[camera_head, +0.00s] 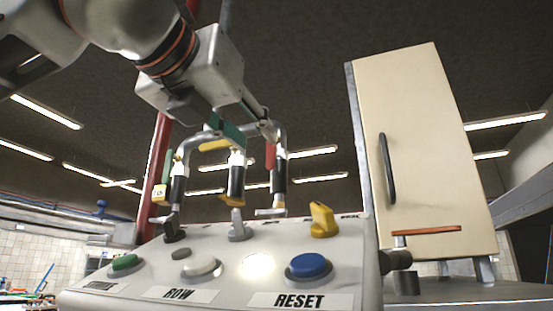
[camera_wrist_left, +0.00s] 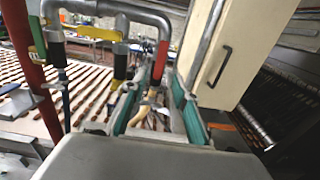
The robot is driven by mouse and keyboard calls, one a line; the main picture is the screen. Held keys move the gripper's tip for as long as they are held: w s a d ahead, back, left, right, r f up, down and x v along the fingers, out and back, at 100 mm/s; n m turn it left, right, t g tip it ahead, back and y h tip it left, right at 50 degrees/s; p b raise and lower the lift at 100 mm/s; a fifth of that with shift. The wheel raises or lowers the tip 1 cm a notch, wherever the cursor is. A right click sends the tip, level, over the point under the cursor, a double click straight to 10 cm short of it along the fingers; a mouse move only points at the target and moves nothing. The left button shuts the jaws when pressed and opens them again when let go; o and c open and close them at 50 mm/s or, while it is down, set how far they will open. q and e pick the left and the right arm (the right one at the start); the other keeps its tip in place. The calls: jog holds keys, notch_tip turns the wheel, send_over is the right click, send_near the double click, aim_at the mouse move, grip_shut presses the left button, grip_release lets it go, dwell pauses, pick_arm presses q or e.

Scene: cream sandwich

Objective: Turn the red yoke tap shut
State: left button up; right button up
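The red yoke tap (camera_head: 270,156) hangs at the right end of the grey pipe rack, above the control panel. It also shows in the left wrist view (camera_wrist_left: 160,60), ahead of the fingers. My left gripper (camera_head: 247,130) comes from the upper left and is at the rack, close to this tap. In the left wrist view its two teal-padded fingers (camera_wrist_left: 157,108) are spread apart, with the tap's lower end and a pale hose between them in the picture. Whether a pad touches the tap cannot be told. My right gripper is not in view.
Yellow (camera_head: 214,145) and green (camera_head: 167,166) taps hang to the left. The sloped panel (camera_head: 235,262) below bears buttons and a yellow knob (camera_head: 322,219). A cream cabinet (camera_head: 425,150) with a black handle stands right. A red post (camera_head: 157,165) stands left.

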aim_at(270, 152)
pick_arm(q)
jog(key=shift+p+x, duration=0.65)
jog(key=shift+x, duration=2.85)
jog(key=shift+a+r, duration=0.1)
grip_shut()
